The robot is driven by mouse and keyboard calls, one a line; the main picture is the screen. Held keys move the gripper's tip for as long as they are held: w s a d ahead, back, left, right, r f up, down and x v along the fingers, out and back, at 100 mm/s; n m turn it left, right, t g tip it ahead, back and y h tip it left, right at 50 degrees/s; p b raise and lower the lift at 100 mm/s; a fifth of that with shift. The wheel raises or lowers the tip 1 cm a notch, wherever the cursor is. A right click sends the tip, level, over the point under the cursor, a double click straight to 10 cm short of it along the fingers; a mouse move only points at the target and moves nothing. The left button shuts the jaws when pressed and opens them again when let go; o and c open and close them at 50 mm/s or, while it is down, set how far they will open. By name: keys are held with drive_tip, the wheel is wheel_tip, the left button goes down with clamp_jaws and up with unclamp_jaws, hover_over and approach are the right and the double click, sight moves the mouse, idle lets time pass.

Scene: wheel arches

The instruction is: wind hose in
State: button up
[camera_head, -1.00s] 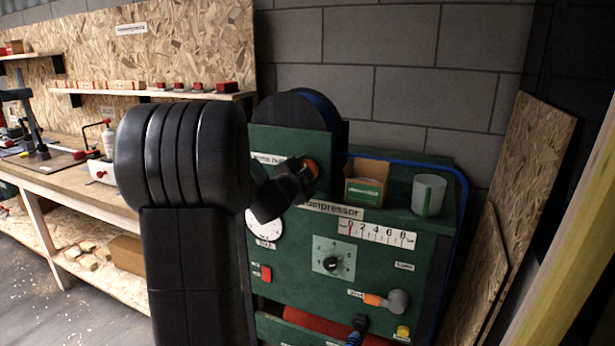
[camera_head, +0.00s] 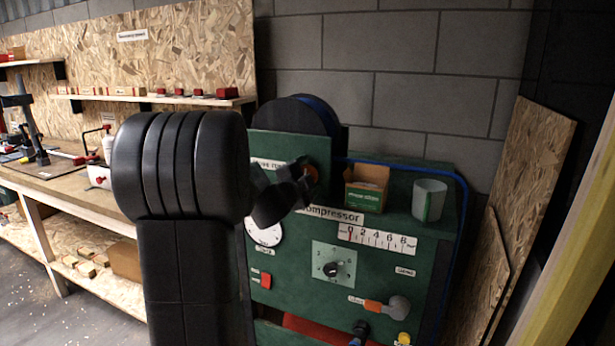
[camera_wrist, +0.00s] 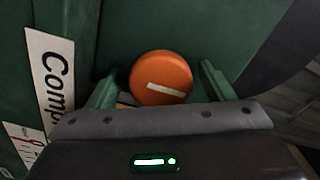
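The hose reel (camera_head: 291,115) is a dark drum on top of the green compressor panel, with blue hose (camera_head: 322,110) wound on it. More blue hose (camera_head: 410,166) runs right from the reel and down the panel's right side. An orange round knob (camera_wrist: 161,77) with a white line sits on the green plate in front of the reel. It also shows, partly hidden by my gripper, in the head view (camera_head: 312,172). My gripper (camera_head: 303,180) is at the knob. In the wrist view its green fingers stand apart on either side of the knob, with gaps.
The compressor panel (camera_head: 290,250) carries a gauge, a dial (camera_head: 333,269), a grey-and-orange lever (camera_head: 387,306) and a red switch. A small carton (camera_head: 366,188) and a translucent cup (camera_head: 428,200) stand on its ledge. A workbench (camera_head: 70,187) is at the left.

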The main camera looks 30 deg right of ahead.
drive_tip(key=v, duration=1.3)
drive_tip(key=shift+s+a, duration=0.25)
drive_tip(key=shift+a, duration=0.1)
drive_tip(key=x, duration=1.4)
drive_tip(key=shift+s, duration=0.1)
drive_tip(key=shift+a, duration=0.1)
